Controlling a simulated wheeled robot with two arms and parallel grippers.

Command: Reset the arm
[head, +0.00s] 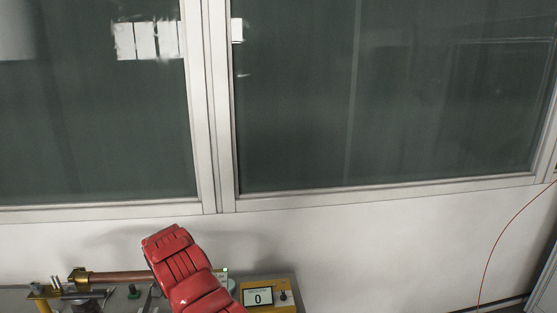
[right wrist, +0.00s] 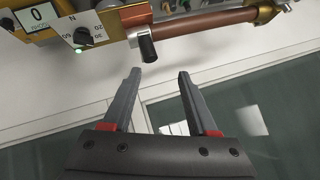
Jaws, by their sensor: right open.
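My right gripper (right wrist: 157,72) is open, with nothing between its two dark fingers. In the right wrist view a short black handle (right wrist: 147,48) on the fuse tester shows just beyond the fingertips. It appears apart from them. Behind it runs a copper-coloured tube (right wrist: 205,30) with brass fittings. In the head view a red segmented arm part (head: 185,270), apparently mine, rises at the bottom and covers part of the tester. The copper tube (head: 120,277) shows to its left. My left gripper is not in view.
A gold box with a display reading 0 (head: 258,296) stands right of the red part. A dial knob (right wrist: 83,35) sits near the display in the right wrist view. A white wall and framed dark glass panels (head: 390,100) stand behind. A thin red cable (head: 497,240) hangs at right.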

